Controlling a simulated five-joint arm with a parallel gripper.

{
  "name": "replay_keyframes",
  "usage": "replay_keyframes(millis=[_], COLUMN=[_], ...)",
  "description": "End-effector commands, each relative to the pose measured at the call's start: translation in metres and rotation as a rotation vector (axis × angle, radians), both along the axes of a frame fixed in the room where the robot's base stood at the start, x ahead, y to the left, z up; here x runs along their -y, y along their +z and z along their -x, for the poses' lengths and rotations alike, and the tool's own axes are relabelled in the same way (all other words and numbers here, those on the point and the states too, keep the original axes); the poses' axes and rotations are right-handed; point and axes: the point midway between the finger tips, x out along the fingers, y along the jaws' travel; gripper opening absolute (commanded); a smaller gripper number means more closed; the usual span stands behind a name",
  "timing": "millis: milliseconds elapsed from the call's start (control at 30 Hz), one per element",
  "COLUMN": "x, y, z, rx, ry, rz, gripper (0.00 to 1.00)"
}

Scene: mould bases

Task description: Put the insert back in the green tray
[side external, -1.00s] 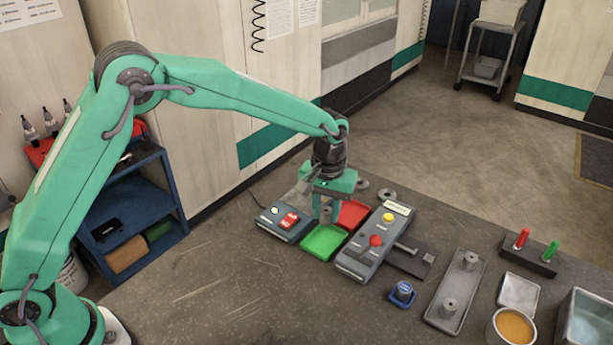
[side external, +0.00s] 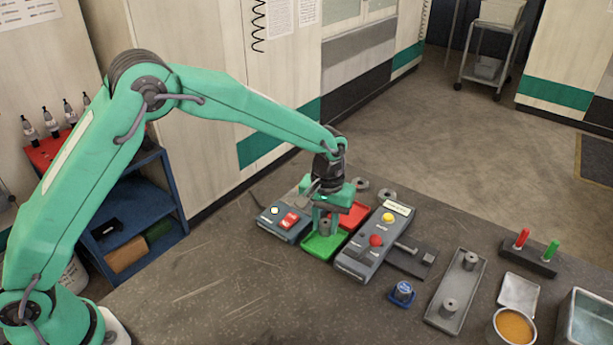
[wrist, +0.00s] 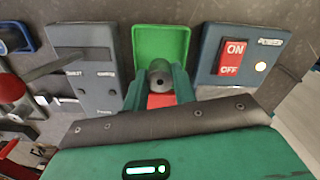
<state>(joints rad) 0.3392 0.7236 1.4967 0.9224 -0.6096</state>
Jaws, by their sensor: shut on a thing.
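The insert is a small grey metal cylinder (side external: 323,227) with a hole in its end. It also shows between my fingertips in the wrist view (wrist: 159,78). My gripper (side external: 327,218) is shut on it, pointing down at the back part of the green tray (side external: 320,249). The green tray is a shallow open tray, and its visible floor is bare in the wrist view (wrist: 162,40). I cannot tell whether the insert touches the tray floor.
A red tray (side external: 356,212) lies right behind the green one. A switch box with a red ON/OFF rocker (side external: 284,223) stands close on the left. A grey control box with red and yellow buttons (side external: 374,245) stands close on the right. A blue-based part (side external: 402,293) lies further right.

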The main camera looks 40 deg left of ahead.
Motion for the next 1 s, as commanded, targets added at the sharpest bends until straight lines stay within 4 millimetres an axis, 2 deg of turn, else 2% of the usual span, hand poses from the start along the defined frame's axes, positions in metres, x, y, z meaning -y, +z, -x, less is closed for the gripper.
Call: replay_keyframes(millis=[400, 900, 933, 1000], x=[0.0, 0.0, 0.0, 0.0], y=[-0.023, -0.027, -0.027, -0.027], z=[0.0, 0.0, 0.0, 0.0], rx=[0.001, 0.002, 0.002, 0.002], ry=[0.0, 0.0, 0.0, 0.0], rz=[0.001, 0.0, 0.0, 0.0], gripper=[0.0, 0.0, 0.33, 0.46])
